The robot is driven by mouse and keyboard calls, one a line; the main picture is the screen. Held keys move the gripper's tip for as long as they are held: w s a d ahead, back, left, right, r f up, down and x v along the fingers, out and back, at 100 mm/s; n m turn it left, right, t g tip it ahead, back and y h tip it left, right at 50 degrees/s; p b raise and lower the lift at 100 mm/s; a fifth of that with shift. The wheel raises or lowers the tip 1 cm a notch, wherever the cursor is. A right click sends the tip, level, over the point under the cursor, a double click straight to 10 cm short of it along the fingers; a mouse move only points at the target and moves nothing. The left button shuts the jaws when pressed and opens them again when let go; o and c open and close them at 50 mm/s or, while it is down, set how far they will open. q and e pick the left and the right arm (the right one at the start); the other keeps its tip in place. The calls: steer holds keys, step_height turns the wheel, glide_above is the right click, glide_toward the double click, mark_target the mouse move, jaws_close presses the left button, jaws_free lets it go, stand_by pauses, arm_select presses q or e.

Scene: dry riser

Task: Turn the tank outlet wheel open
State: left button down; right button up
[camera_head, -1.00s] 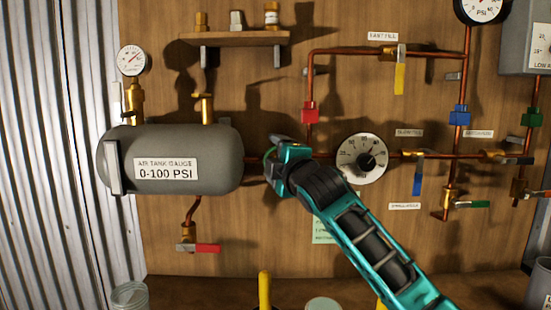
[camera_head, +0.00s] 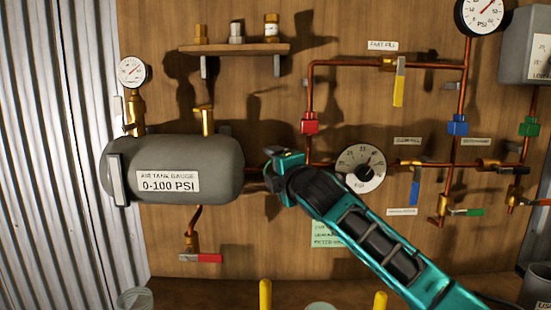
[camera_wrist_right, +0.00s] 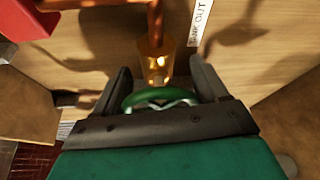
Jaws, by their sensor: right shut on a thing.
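The tank outlet wheel (camera_wrist_right: 160,96) is a green ring in front of a brass valve body (camera_wrist_right: 155,62), seen in the right wrist view under a label reading "TANK OUT" (camera_wrist_right: 201,20). My right gripper (camera_wrist_right: 160,92) is shut on the wheel, with one dark finger on each side of it. In the head view my right gripper (camera_head: 272,172) is at the pipe just right of the grey air tank (camera_head: 215,165), and it hides most of the wheel there. My left gripper is not in view.
A round dial (camera_head: 362,168) and a red pipe fitting (camera_head: 310,123) are close to my right gripper. A yellow lever (camera_head: 399,82), a blue lever (camera_head: 415,190) and a red lever (camera_head: 207,258) stick out from the pipes. A shelf (camera_head: 235,48) with small fittings is above.

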steer(key=shift+f+n+g+h, duration=0.1)
steer(key=shift+n+g+h, duration=0.4)
steer(key=shift+n, duration=0.9)
steer(key=o, duration=1)
steer(key=shift+c, duration=0.2)
steer(key=b+v, duration=0.1)
steer(key=v, duration=1.2)
